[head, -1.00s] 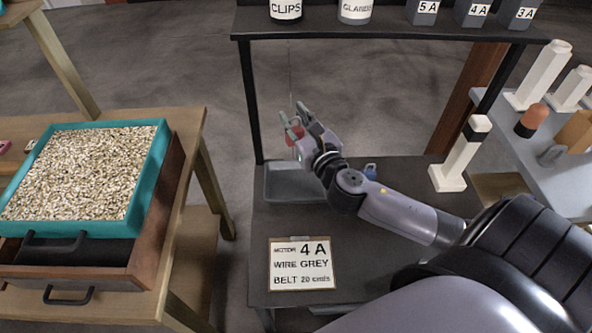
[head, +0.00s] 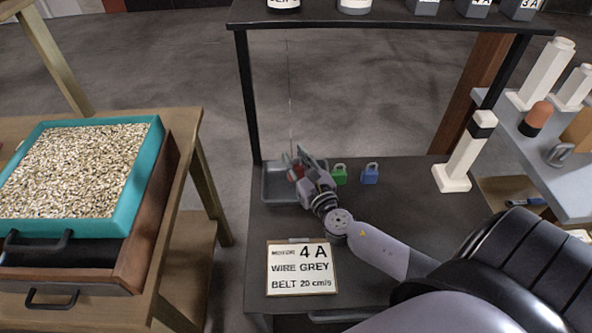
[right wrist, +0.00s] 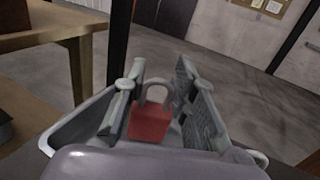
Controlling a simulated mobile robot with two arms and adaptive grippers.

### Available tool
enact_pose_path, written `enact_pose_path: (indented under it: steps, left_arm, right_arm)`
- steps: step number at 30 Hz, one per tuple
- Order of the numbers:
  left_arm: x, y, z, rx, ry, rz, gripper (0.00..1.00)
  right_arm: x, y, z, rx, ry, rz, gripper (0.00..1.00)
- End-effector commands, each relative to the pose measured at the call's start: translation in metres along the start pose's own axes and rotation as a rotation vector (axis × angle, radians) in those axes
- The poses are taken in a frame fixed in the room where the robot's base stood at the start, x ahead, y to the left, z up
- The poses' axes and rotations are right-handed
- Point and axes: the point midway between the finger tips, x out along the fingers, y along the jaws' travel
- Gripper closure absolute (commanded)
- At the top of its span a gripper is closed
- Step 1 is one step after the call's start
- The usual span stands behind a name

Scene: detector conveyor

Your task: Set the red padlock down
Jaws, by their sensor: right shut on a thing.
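The red padlock (head: 296,173) is at my right gripper (head: 303,163), over the grey tray (head: 273,197) on the dark bench. In the right wrist view the red padlock (right wrist: 150,122) stands upright with its shackle up, between the two fingers of the right gripper (right wrist: 165,100). The right gripper is shut on it. The grey tray also shows in the right wrist view (right wrist: 75,135), below and around the fingers. Whether the padlock touches the tray floor is hidden. My left gripper is not in view.
A green padlock (head: 340,174) and a blue padlock (head: 370,173) stand on the bench right of the gripper. A white post (head: 459,160) stands further right. A sign card (head: 301,267) lies in front. A teal tray of pellets (head: 150,185) is on the left table.

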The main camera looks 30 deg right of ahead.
Motion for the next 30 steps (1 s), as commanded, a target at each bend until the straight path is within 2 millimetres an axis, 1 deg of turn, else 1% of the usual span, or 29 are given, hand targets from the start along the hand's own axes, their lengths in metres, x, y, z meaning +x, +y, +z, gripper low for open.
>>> enact_pose_path:
  steps: [1,3,5,7,14,18,19,27,30]
  left_arm:
    - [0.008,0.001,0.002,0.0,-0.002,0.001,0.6]
    - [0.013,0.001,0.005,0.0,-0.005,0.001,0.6]
    - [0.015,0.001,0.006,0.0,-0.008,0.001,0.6]
    - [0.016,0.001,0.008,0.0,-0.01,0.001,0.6]
    - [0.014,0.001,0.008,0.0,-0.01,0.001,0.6]
    - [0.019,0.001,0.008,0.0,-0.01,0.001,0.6]
    - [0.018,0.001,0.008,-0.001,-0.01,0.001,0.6]
    - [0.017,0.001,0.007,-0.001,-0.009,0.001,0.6]
    - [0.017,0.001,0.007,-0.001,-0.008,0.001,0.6]
  right_arm:
    - [0.0,0.0,-0.014,-0.001,0.003,0.0,1.0]
    - [0.0,0.0,-0.024,-0.001,0.002,0.0,1.0]
    - [0.0,0.001,-0.03,-0.001,0.002,0.0,1.0]
    - [0.0,0.001,-0.033,-0.001,0.001,0.001,1.0]
    - [0.0,0.001,-0.032,0.0,0.0,0.001,1.0]
    - [0.0,0.001,-0.036,0.0,0.0,0.001,1.0]
    - [0.0,0.001,-0.036,0.0,0.001,0.001,0.73]
    - [0.0,0.001,-0.035,0.0,0.001,0.001,0.55]
    - [0.0,0.001,-0.035,0.0,0.001,0.001,0.55]
